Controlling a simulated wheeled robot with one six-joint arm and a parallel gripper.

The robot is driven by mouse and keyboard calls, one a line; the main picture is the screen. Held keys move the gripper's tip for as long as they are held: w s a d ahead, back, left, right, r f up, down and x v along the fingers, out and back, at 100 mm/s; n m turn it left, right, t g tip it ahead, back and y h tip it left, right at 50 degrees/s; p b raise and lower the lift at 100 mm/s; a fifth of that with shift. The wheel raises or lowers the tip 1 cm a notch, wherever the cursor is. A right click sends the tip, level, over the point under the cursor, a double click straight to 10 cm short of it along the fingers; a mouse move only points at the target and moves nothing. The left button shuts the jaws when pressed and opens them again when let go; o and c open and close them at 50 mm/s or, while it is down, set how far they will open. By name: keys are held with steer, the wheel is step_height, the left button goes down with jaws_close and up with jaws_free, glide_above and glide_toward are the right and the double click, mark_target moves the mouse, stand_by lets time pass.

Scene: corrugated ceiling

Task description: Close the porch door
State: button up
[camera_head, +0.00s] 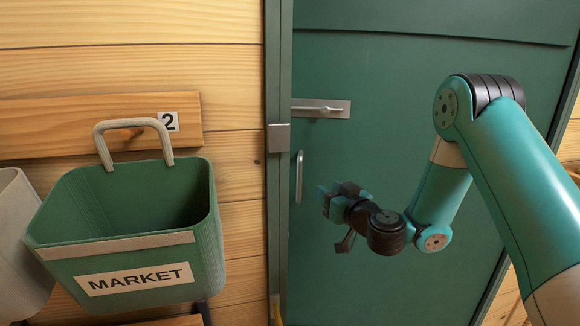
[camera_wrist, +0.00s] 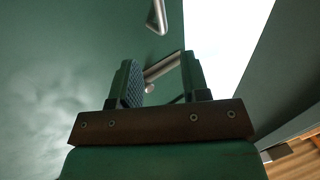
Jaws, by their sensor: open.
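The green porch door (camera_head: 400,130) fills the middle and right of the head view. It carries a metal lever or bolt on a plate (camera_head: 320,108) and an upright metal pull handle (camera_head: 299,177) near its left edge. My gripper (camera_head: 333,208) is in front of the door, just right of the pull handle. In the wrist view my gripper (camera_wrist: 163,80) is open, with a metal bar (camera_wrist: 160,68) showing between its fingers; I cannot tell whether they touch it. A bright gap shows in the wrist view between the door (camera_wrist: 60,70) and another green panel.
A green post (camera_head: 279,200) with a metal catch stands at the door's left edge. Left of it, a green bin labelled MARKET (camera_head: 130,240) hangs on the wood wall (camera_head: 130,60) beside a pale bin (camera_head: 20,245).

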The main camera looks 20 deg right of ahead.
mark_target(299, 172)
steer(key=p+x, duration=0.2)
steer(key=p, duration=0.3)
steer(key=p+x, duration=0.3)
steer(key=p, duration=0.3)
steer(key=p+x, duration=0.2)
steer(key=p, duration=0.3)
steer(key=shift+w+a+r, duration=0.15)
steer(key=shift+w+r, duration=0.05)
steer(key=shift+r, duration=0.1)
steer(key=p+x, duration=0.1)
steer(key=x, duration=0.2)
steer(key=p+x, duration=0.2)
steer(key=x, duration=0.2)
steer(key=shift+a+f, duration=0.15)
steer(key=shift+f, duration=0.05)
steer(key=shift+p+x, duration=0.45)
steer(key=shift+x, duration=0.35)
steer(key=shift+f, duration=0.15)
jaws_close()
